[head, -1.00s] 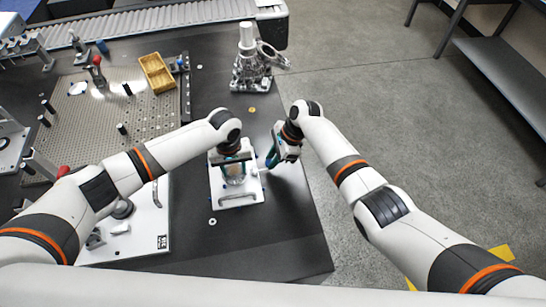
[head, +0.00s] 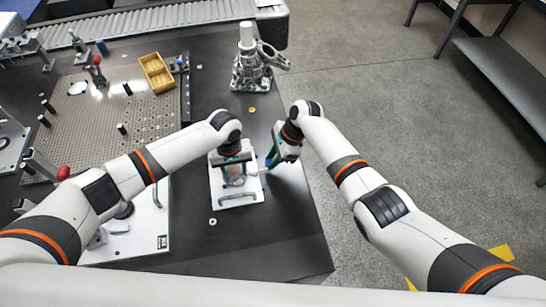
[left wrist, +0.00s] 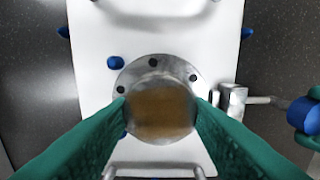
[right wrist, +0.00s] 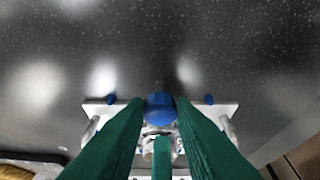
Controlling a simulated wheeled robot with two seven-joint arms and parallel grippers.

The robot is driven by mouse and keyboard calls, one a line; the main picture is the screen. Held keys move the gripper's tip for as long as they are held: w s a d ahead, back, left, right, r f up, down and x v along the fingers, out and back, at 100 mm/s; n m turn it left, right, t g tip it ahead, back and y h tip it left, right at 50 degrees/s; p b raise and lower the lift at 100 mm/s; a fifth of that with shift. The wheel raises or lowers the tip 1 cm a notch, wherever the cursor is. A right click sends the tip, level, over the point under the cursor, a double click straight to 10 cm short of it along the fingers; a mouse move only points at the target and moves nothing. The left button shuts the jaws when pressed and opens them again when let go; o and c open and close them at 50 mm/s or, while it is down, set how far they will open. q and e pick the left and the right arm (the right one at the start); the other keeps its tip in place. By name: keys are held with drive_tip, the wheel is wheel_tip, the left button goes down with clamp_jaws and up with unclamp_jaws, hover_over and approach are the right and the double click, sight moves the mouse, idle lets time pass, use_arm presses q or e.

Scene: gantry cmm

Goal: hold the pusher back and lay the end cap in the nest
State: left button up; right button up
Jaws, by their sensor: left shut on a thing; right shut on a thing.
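The end cap (left wrist: 150,72) is a round grey metal disc with dark holes near its rim and a brownish raised middle. My left gripper (head: 235,174) is shut on it, with green fingers at both sides in the left wrist view. It is over the white fixture plate (left wrist: 95,60); the nest is hidden beneath it, and I cannot tell whether it touches. The pusher (left wrist: 232,102) is a metal block and rod with a blue knob (right wrist: 160,108) on the plate's right side. My right gripper (head: 268,166) is shut on the knob.
A grey metal casting (head: 250,68) stands farther back on the dark table (head: 270,220). A perforated plate (head: 100,115) with posts and a yellow tray (head: 157,73) lie to the left. The plate has a front handle (head: 238,197) and blue pegs along its edges.

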sight(235, 170)
use_arm(q)
drive_tip(key=shift+f, duration=0.35)
use_arm(e)
drive_tip(key=shift+s+d+f, duration=0.15)
drive_tip(key=shift+d+f, duration=0.1)
drive_tip(key=shift+f, duration=0.05)
use_arm(q)
drive_tip(key=o, duration=1.3)
drive_tip(key=shift+r, duration=3.5)
drive_tip(key=shift+r, duration=0.2)
use_arm(e)
drive_tip(key=shift+s+a, duration=0.15)
drive_tip(key=shift+a, duration=0.4)
drive_tip(key=o, duration=0.8)
drive_tip(key=shift+o, duration=0.4)
drive_tip(key=shift+r, duration=0.15)
